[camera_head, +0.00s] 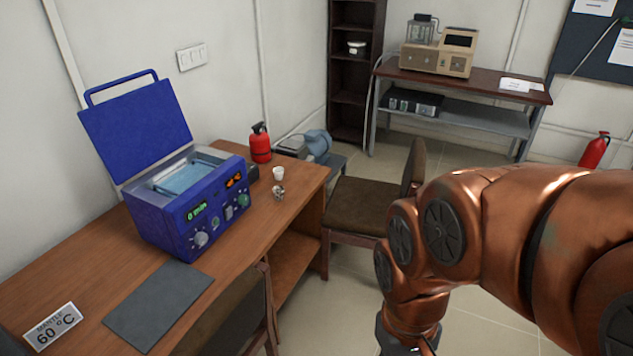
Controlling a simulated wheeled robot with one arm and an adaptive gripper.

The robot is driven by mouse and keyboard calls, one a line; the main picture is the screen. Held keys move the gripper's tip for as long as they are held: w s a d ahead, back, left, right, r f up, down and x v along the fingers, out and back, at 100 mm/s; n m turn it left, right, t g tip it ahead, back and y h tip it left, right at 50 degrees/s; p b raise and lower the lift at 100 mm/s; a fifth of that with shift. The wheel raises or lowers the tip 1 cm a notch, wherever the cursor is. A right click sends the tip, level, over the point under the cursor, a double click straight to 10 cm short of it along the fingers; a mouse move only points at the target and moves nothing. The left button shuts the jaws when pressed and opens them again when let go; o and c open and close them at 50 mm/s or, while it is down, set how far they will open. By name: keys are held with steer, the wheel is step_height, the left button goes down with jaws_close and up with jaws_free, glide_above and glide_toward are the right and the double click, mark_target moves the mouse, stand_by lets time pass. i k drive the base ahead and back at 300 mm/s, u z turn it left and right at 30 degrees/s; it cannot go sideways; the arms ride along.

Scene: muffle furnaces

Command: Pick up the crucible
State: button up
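A small white cup, which looks like the crucible (278,173), stands upright on the wooden desk (262,228) near its right end. A small greyish object (279,192) lies just in front of it, too small to make out. My copper-coloured arm fills the right foreground and bends down to the bottom edge. Only a grey part at its end shows there; my gripper's fingers are below the picture. The arm's end is well to the right of the desk and away from the crucible.
A blue furnace (214,222) with a raised lid stands left of the crucible. A red extinguisher (260,143) stands behind it. Chairs (370,203) stand at the desk's right end and front. A grey mat (158,305) and a "60 °C" sign (54,327) lie nearer.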

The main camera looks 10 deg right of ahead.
mark_target(279, 194)
steer(key=z, duration=0.25)
steer(key=i, duration=0.7)
steer(key=u, duration=0.6)
steer(key=i, duration=0.75)
steer(key=u, duration=0.65)
